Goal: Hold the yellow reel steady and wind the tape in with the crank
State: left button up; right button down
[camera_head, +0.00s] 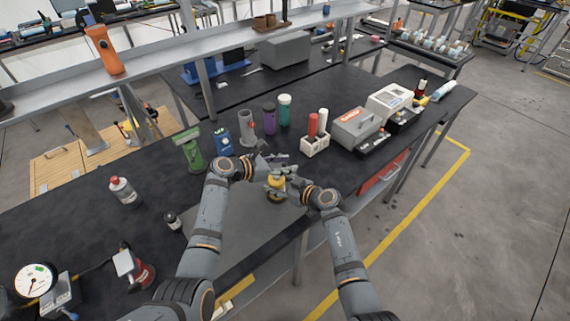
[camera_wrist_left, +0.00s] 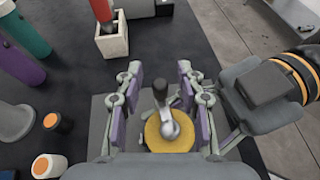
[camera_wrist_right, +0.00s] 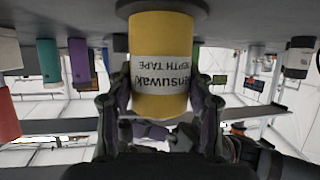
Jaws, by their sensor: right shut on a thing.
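The yellow reel (camera_head: 275,190) stands on the grey mat near the bench's front edge. In the right wrist view the yellow reel (camera_wrist_right: 160,65) appears inverted, with a white "DEPTH TAPE" label. My right gripper (camera_head: 284,184) is shut on its side; its fingers flank the reel in the right wrist view (camera_wrist_right: 160,100). In the left wrist view, a crank with a dark knob (camera_wrist_left: 160,88) and metal arm sits on top of the yellow disc. My left gripper (camera_wrist_left: 161,78) is open above it, its purple-padded fingers either side of the knob and apart from it. The tape itself is not clearly visible.
A white holder (camera_head: 315,146) with red and white cylinders stands behind the reel. Purple (camera_head: 269,119) and teal (camera_head: 285,110) bottles and a green stand (camera_head: 190,150) are behind and left. A small dark bottle (camera_head: 173,221) stands at the mat's left. The mat (camera_head: 215,250) is otherwise clear.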

pick_arm(q)
grip_shut()
jog(key=shift+s+d+m+g+h, duration=0.1)
jog(key=shift+s+m+g+h, duration=0.1)
jog(key=shift+m+g, duration=0.3)
jog(key=shift+s+d+m+g+h, duration=0.1)
jog(key=shift+m+g+h, duration=0.1)
jog(key=shift+m+g, duration=0.25)
grip_release()
jog(key=v, duration=1.2)
jog(key=shift+w, duration=0.1)
